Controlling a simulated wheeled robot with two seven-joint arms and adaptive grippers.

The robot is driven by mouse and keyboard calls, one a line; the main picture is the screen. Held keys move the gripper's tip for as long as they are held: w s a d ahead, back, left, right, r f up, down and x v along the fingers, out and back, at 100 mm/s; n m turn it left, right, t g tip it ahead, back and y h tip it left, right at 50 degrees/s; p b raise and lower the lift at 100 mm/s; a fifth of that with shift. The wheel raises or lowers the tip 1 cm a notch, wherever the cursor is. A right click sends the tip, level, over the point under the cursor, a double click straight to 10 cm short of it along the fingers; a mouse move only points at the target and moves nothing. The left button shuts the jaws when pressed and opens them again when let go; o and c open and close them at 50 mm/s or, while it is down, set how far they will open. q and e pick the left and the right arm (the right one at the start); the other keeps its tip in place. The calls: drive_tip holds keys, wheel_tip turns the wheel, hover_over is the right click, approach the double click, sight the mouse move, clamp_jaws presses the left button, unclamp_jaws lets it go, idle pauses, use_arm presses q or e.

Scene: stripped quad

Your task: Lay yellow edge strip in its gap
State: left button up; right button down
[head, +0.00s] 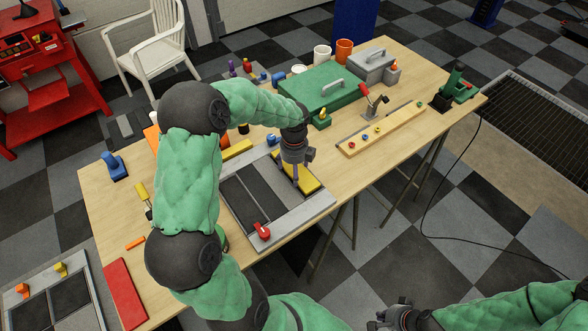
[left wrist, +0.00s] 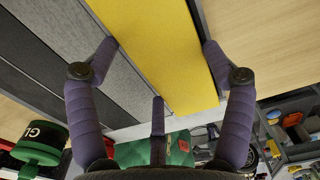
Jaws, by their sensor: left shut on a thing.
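The yellow edge strip (head: 307,184) is at the right side of a grey frame (head: 293,219) on the table. My left gripper (head: 296,176) points down over the strip and is shut on it. In the left wrist view the strip (left wrist: 165,50) runs between the fingers, beside dark and grey panels (left wrist: 60,60). The strip lies roughly along the frame's right side; whether it rests down or sits slightly above cannot be told. My right gripper (head: 403,318) is at the bottom edge, away from the table; its fingers are unclear.
A red clamp (head: 262,231) is on the frame's near side and a blue one (head: 272,140) at its far side. Another yellow piece (head: 237,150) lies behind the frame.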

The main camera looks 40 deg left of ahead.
use_arm(q)
drive_tip(key=o, duration=1.6)
drive_tip(key=shift+f, duration=0.15)
drive_tip(key=shift+c, duration=0.2)
drive_tip(key=shift+r+p, duration=3.35)
drive_tip(key=shift+r, duration=0.7)
